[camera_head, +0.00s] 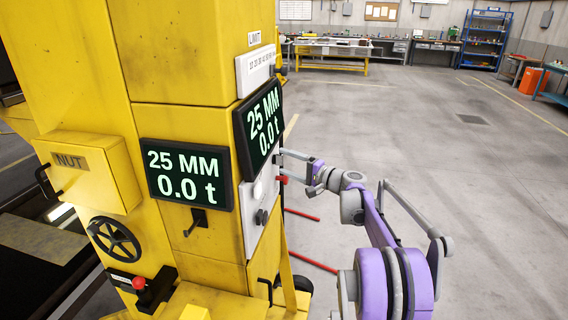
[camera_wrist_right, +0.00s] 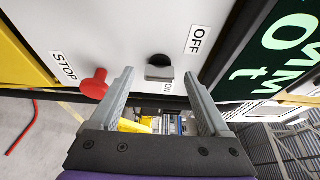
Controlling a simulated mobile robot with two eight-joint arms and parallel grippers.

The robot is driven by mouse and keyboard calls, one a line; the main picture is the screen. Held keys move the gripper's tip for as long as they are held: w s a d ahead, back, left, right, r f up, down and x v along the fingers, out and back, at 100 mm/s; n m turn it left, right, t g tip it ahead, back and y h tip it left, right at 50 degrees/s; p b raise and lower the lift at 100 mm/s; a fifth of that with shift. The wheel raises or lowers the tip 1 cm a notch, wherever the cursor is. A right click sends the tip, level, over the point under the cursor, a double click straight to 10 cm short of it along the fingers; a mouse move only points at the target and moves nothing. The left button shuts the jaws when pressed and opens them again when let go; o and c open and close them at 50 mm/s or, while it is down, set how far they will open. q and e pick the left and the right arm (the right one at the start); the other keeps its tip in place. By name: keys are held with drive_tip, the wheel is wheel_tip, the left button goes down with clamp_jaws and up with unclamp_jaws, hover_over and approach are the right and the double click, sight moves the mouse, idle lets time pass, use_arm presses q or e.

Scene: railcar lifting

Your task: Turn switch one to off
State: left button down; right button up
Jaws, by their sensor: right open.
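The rotary switch (camera_wrist_right: 159,66) is a dark knob with a grey handle on a white panel, between an OFF label (camera_wrist_right: 196,40) and an ON label (camera_wrist_right: 167,86); its handle lies on the ON side. My right gripper (camera_wrist_right: 158,74) is open, its two fingers apart with the switch showing between them; I cannot tell whether they touch it. In the head view the right gripper (camera_head: 281,164) is at the panel's right edge, below the angled display. The switch is not clearly visible there. My left gripper is out of view.
A red stop button (camera_wrist_right: 96,84) stands beside one finger. The white panel (camera_head: 252,235) has another dark knob (camera_head: 262,217). Two displays (camera_head: 186,174) (camera_head: 262,125) read 25 MM and 0.0 t on the yellow column (camera_head: 180,70). Open floor (camera_head: 400,130) lies to the right.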

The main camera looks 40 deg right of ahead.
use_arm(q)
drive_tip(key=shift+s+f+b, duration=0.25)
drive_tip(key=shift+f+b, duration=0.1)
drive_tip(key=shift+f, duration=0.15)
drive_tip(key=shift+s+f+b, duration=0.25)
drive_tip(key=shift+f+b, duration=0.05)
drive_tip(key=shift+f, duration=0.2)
use_arm(e)
drive_tip(key=v, duration=0.9)
drive_tip(key=shift+s, duration=0.3)
